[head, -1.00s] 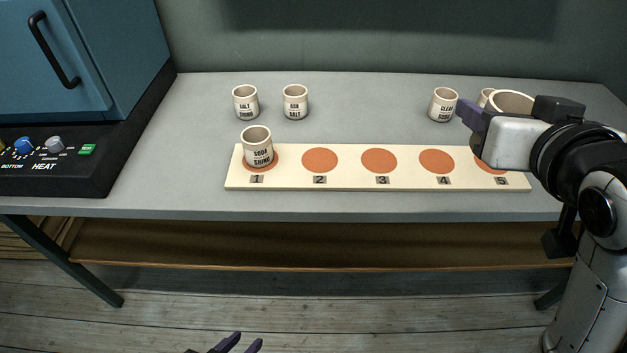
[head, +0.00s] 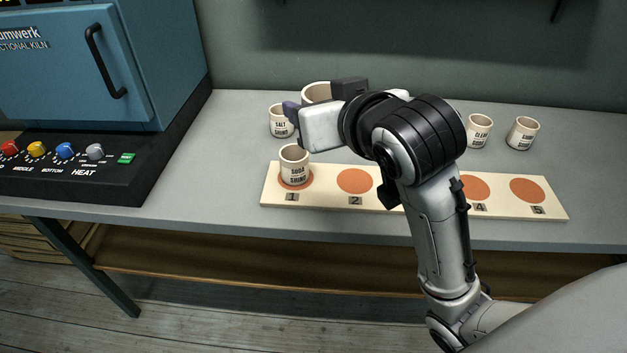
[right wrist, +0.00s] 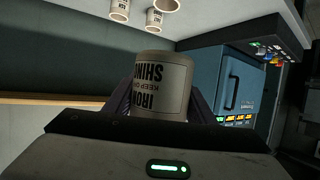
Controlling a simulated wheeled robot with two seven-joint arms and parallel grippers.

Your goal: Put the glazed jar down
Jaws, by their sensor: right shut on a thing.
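The held jar (head: 315,93) is a pale cup-shaped jar. My right gripper (head: 301,112) is shut on it above the table; in the head view only its upper part shows behind the gripper. In the right wrist view the same jar (right wrist: 160,85) sits between the purple fingers, its label reading IRON SHINO upside down. A cream board (head: 335,199) with orange discs numbered 1 to 5 lies at the table's front. A SODA SHINO jar (head: 295,165) stands on disc 1. Discs 2, 4 and 5 are bare; my right arm hides disc 3. My left gripper is out of view.
A SALT jar (head: 279,121) stands behind the board, close to the held jar in the picture. Two more jars (head: 479,131) (head: 522,133) stand at the back right. A blue kiln (head: 75,70) with knobs fills the left. The grey table (head: 225,150) is clear between kiln and board.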

